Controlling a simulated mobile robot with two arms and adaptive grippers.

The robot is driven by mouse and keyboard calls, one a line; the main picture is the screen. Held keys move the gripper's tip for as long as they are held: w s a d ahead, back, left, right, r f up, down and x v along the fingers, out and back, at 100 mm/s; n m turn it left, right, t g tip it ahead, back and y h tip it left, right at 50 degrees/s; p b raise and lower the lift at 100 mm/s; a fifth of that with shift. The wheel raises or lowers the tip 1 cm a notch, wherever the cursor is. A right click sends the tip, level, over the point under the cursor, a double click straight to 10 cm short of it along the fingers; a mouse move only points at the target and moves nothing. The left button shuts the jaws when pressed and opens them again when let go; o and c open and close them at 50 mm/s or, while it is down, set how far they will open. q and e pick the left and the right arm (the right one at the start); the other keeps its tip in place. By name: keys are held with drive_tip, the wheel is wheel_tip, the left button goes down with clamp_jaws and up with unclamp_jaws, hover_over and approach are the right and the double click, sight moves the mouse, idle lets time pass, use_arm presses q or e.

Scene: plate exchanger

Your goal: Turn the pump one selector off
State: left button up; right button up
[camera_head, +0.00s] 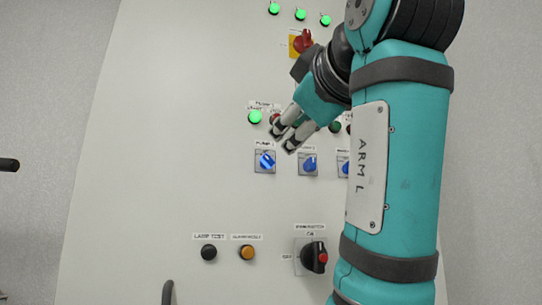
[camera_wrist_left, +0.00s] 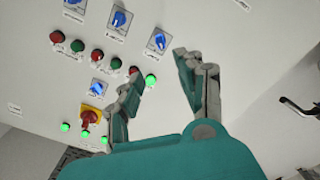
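The pump one selector (camera_head: 265,161) is a blue knob on a square grey plate, left-most in a row of blue knobs. Its handle looks tilted, but its exact position is too small to read. It also shows in the left wrist view (camera_wrist_left: 159,41), ahead of the fingers. My left gripper (camera_head: 283,140) is above and slightly right of this knob, fingers apart, with nothing between them. In the left wrist view the gripper (camera_wrist_left: 160,68) is open, and a gap to the knob seems to show. My right gripper is in neither view.
A lit green lamp (camera_head: 255,117) is just above the selector. A second blue selector (camera_head: 308,163) is to its right; another is partly behind my left arm. A red knob on yellow (camera_head: 303,41) is above. A black main switch (camera_head: 314,257) and small buttons are below.

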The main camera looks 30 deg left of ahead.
sight(268, 158)
use_arm(q)
drive_tip(key=p+x, duration=0.4)
drive_tip(key=x, duration=1.1)
drive_tip(key=shift+a, duration=0.2)
drive_tip(key=shift+c, duration=0.3)
clamp_jaws()
